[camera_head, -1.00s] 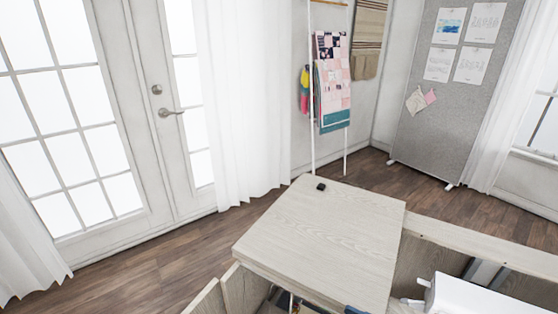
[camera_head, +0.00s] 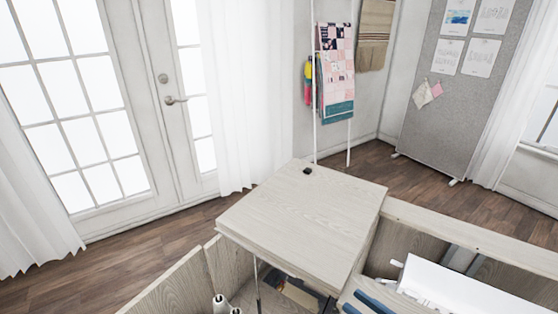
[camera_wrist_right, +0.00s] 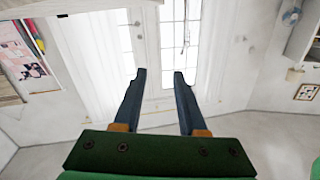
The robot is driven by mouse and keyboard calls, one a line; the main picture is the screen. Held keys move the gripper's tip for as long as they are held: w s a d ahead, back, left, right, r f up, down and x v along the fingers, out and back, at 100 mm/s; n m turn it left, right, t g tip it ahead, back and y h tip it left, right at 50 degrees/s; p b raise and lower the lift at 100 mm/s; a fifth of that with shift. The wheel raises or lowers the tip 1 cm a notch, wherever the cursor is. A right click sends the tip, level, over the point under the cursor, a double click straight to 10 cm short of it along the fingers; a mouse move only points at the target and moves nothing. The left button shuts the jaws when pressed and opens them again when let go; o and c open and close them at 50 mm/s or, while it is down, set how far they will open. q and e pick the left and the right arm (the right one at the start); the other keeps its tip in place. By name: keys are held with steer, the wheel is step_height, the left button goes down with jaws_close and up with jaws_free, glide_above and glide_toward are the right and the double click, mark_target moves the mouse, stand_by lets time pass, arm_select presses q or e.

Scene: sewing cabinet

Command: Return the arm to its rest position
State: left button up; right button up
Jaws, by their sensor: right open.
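My right gripper shows at the bottom of the head view (camera_head: 362,303) as dark blue fingers, in front of the cabinet, partly cut off by the frame edge. In the right wrist view the right gripper (camera_wrist_right: 159,75) has two dark blue fingers spread apart, with nothing between them. The fingers point toward the glazed door and white curtains. My left gripper is not in view.
A pale wooden sewing cabinet (camera_head: 300,215) stands ahead, with a small black object (camera_head: 307,171) on its top. A white sewing machine (camera_head: 465,292) sits in the right-hand recess. Open door panels (camera_head: 175,285) stick out at the left. Wood floor lies beyond.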

step_height(320, 180, down, 8)
steer(key=d+m+h, duration=0.3)
steer(key=m+h, duration=0.3)
steer(key=h, duration=0.5)
steer(key=s+a+f+g+h, duration=0.1)
steer(key=s+f+g, duration=0.1)
steer(key=s+g, duration=0.4)
steer(key=s+a+f+g, duration=0.2)
steer(key=s+f+g, duration=0.1)
steer(key=s, duration=0.6)
steer(key=s+f+n+g, duration=0.1)
steer(key=s+f+g, duration=0.15)
steer(key=f, duration=1.45)
steer(key=s+d+f, duration=0.2)
steer(key=s+f, duration=0.7)
steer(key=s, duration=0.2)
steer(key=shift+s+d, duration=0.35)
steer(key=shift+d, duration=0.05)
